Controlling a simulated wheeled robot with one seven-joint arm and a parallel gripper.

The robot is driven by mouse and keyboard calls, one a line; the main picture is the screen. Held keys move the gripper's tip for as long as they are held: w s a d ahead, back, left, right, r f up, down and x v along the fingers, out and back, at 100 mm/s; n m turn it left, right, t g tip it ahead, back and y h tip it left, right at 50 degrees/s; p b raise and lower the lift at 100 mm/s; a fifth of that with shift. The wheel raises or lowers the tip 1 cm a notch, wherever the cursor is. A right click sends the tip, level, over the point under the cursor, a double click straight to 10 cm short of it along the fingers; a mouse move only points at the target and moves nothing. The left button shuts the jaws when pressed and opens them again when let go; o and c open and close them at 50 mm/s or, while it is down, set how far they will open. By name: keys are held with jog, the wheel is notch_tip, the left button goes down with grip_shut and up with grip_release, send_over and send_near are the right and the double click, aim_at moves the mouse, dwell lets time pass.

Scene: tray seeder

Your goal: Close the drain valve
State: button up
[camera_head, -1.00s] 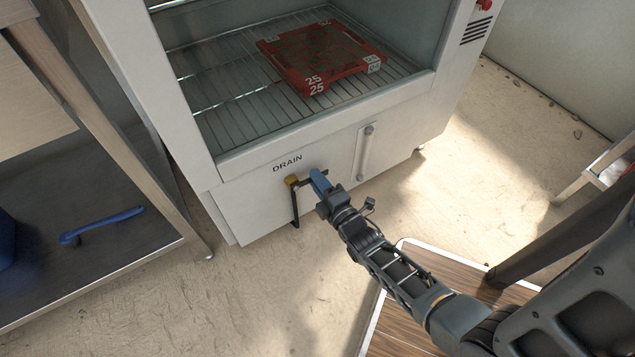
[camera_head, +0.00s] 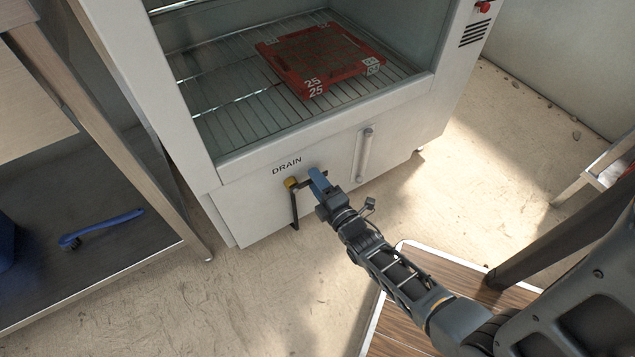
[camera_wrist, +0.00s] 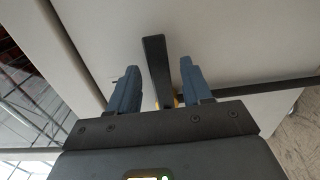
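The drain valve is low on the white cabinet's front, under the word DRAIN. Its yellow fitting (camera_head: 291,183) and a black pipe (camera_head: 295,209) running down from it show in the head view. In the wrist view a dark bar-shaped handle (camera_wrist: 154,62) stands between the two blue fingers of my gripper (camera_wrist: 158,75). The fingers are apart, with a visible gap on each side of the handle. In the head view my gripper (camera_head: 318,182) is just right of the yellow fitting and hides part of the valve. A little yellow shows behind the handle in the wrist view.
A vertical bar handle (camera_head: 366,153) is on the cabinet right of the valve. A red tray (camera_head: 316,86) sits on the wire rack inside. A shelf with a blue brush (camera_head: 103,227) stands at left. A wood-topped platform (camera_head: 400,334) lies below my arm.

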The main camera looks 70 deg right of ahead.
jog(key=p+v, duration=0.1)
jog(key=v, duration=0.6)
jog(key=shift+s+a, duration=0.25)
jog(key=shift+s, duration=0.1)
dwell(0.4)
